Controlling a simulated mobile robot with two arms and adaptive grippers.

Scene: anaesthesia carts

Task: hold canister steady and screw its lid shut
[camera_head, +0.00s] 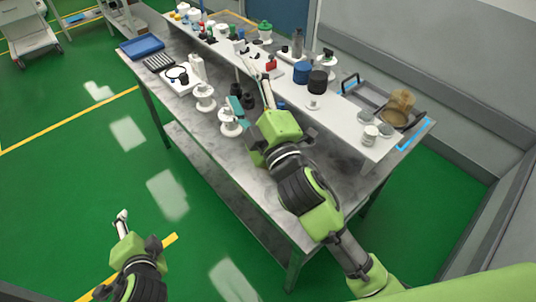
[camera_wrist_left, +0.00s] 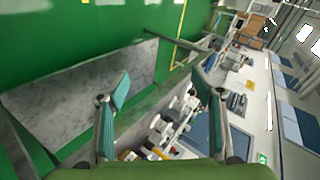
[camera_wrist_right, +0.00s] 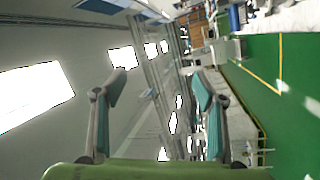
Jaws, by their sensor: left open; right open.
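No frame shows clearly which vessel is the canister. Candidates in the head view are a dark canister (camera_head: 318,80) and a blue one (camera_head: 301,72), both upright on the white shelf, and an amber jar (camera_head: 399,103) in a tray. No separate lid can be told for certain. My right gripper (camera_head: 252,97) is open over the front of the table, left of these vessels; its teal fingers show empty in the right wrist view (camera_wrist_right: 156,95). My left gripper (camera_head: 121,216) is off the table, above the green floor; its fingers are open and empty in the left wrist view (camera_wrist_left: 162,92).
A black-handled tray (camera_head: 366,95) stands at the right end of the shelf, near grey discs (camera_head: 364,116) and a small white jar (camera_head: 370,134). White stands (camera_head: 204,100) and a blue tray (camera_head: 141,47) occupy the table's left part. The marble table front (camera_head: 225,165) is mostly bare.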

